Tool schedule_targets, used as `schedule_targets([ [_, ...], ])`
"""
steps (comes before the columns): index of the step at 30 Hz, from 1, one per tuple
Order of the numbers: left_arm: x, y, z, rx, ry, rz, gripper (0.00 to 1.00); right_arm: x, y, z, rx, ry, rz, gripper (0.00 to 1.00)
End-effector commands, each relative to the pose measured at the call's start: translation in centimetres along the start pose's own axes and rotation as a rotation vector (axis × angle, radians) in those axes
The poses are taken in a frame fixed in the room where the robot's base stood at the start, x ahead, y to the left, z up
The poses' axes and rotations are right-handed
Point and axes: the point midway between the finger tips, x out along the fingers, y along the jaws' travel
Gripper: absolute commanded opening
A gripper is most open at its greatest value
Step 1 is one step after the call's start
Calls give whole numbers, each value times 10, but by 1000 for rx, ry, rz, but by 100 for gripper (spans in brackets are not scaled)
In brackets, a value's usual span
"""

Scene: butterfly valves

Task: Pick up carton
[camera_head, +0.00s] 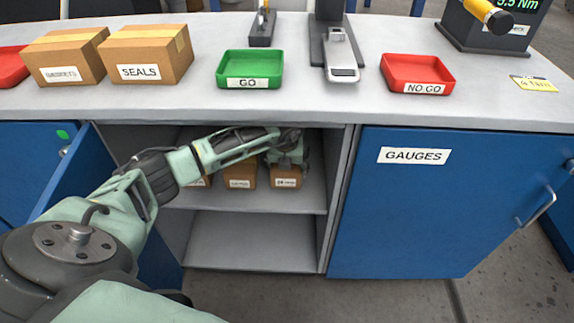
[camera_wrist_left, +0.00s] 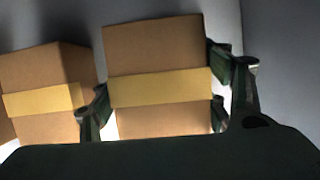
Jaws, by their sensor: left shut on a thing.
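Several small brown cartons stand on the upper shelf inside the open cabinet. My left gripper (camera_head: 287,158) reaches in and is shut on the rightmost carton (camera_head: 286,176), which has a white label too small to read. In the left wrist view this carton (camera_wrist_left: 155,45), with a yellow tape band, sits between my two fingers (camera_wrist_left: 157,108). A second carton (camera_head: 242,176) stands to its left and also shows in the left wrist view (camera_wrist_left: 45,65). A third carton (camera_head: 201,181) is partly hidden by my left arm. I cannot tell whether the held carton is off the shelf.
The cabinet's side wall (camera_head: 338,195) is close on the right; the lower shelf (camera_head: 250,240) is empty. The blue door (camera_head: 78,170) stands open at left; the GAUGES door (camera_head: 420,210) is closed. The bench top holds SEALS box (camera_head: 148,55), GO tray (camera_head: 249,70) and NO GO tray (camera_head: 417,74).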

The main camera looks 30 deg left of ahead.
Motion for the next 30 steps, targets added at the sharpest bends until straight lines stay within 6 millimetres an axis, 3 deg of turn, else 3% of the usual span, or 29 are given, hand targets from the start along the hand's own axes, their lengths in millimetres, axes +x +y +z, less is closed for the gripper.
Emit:
schedule_targets([
  [5, -28, -1, 14, -2, -9, -5, 8, 16, -1, 2, -1, -13, -2, 40],
  [14, -41, 0, -23, 2, -6, -3, 7, 34, -2, 5, -2, -23, -4, 40],
  [30, -79, -1, -118, 2, -5, -5, 7, 60, -2, 10, -3, -34, -4, 40],
])
